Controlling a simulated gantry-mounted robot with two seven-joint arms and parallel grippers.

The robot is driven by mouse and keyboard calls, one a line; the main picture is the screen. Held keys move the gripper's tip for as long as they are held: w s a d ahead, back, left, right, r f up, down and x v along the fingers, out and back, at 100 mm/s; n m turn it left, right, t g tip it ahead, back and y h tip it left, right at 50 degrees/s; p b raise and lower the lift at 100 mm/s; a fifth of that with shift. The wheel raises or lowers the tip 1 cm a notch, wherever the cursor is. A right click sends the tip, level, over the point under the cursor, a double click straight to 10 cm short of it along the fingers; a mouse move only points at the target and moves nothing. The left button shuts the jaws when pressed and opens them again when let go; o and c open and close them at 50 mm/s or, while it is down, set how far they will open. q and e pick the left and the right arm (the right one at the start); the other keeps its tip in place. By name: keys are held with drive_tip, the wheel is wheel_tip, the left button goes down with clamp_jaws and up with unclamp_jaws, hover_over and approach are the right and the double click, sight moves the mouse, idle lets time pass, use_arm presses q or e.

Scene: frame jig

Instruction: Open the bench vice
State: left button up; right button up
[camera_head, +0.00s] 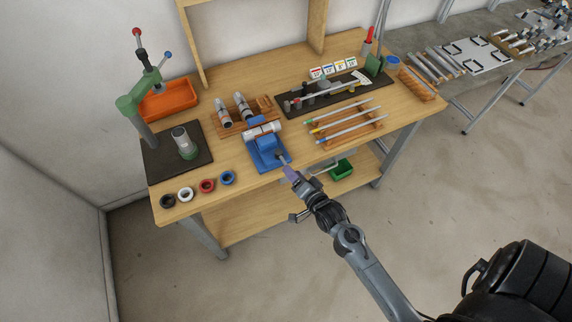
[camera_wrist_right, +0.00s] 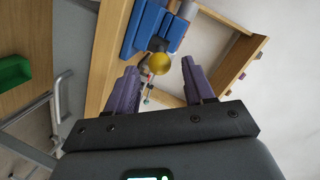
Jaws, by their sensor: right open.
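The blue bench vice (camera_head: 266,157) stands at the front edge of the wooden bench. A pale cylinder (camera_head: 264,130) lies across its top, seemingly between the jaws. My right gripper (camera_head: 288,171) is in front of the vice, close to its handle end. In the right wrist view, the blue vice (camera_wrist_right: 147,28) shows beyond my purple fingers. A round yellow end (camera_wrist_right: 158,63) with a dark part behind it and a thin bar lies ahead, between the line of the open fingers. I cannot tell whether the fingers touch it. My left gripper is not in view.
Four-colour rings, including a blue ring (camera_head: 228,177), lie left of the vice. A green press (camera_head: 140,100) stands at the far left. A wooden rack (camera_head: 345,122) with rods is to the right. A green bin (camera_head: 342,169) sits on the lower shelf. Floor in front is clear.

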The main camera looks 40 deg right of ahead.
sight(283, 161)
drive_tip(key=shift+x, duration=2.85)
drive_tip(key=shift+c, duration=0.3)
clamp_jaws()
